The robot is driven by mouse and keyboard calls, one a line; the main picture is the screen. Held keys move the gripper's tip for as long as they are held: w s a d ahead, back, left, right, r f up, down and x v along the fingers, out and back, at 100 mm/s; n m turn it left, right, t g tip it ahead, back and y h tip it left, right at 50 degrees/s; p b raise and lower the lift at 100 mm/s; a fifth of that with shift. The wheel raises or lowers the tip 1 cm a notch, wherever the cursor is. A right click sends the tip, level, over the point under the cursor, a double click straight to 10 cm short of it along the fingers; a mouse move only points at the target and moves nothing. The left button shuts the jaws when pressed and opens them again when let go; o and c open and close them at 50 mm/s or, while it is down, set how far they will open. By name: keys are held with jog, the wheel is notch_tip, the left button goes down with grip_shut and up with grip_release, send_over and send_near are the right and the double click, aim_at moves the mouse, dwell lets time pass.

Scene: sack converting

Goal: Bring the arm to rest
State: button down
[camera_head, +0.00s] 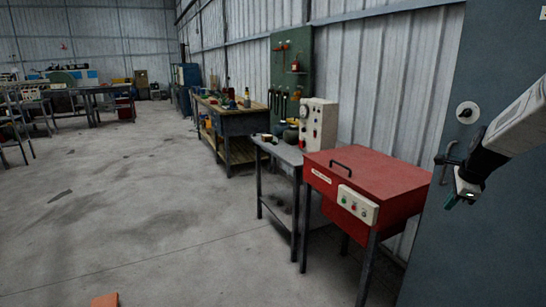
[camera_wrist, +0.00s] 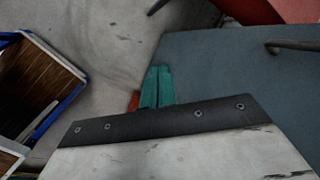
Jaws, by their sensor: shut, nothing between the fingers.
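My arm reaches in from the right edge in the head view, and my gripper (camera_head: 452,203) hangs in front of the blue-grey panel, to the right of the red cabinet. The wrist view shows its two teal fingers (camera_wrist: 157,86) side by side and together, with nothing between them. The fingers stand out past a dark plate with several screws. The gripper looks clear of the surfaces around it, though its gap to the panel is hard to judge.
A blue-grey panel (camera_head: 475,235) with a handle stands close at right. A red cabinet (camera_head: 375,175) with a control box stands left of it, then a small grey table (camera_head: 283,152) and a workbench (camera_head: 235,121). A blue-framed wooden-bottomed item (camera_wrist: 38,82) lies left. Open floor spreads left.

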jog(key=s+a+r+n+g, duration=0.1)
jog(key=s+a+r+n, duration=0.1)
jog(key=s+a+n, duration=0.5)
jog(key=s+a+r+n, duration=0.2)
jog(key=s+a+n, duration=0.6)
jog(key=s, duration=1.1)
jog(key=s+a+r+n+g, duration=0.1)
jog(key=s+a+r+n, duration=0.2)
jog(key=s+a+n, duration=0.4)
jog(key=s+a, duration=0.3)
jog(key=s, duration=0.3)
jog(key=shift+s+n+g, duration=0.15)
jog(key=shift+n+g, duration=0.15)
jog(key=shift+n, duration=0.1)
jog(key=shift+a, duration=0.1)
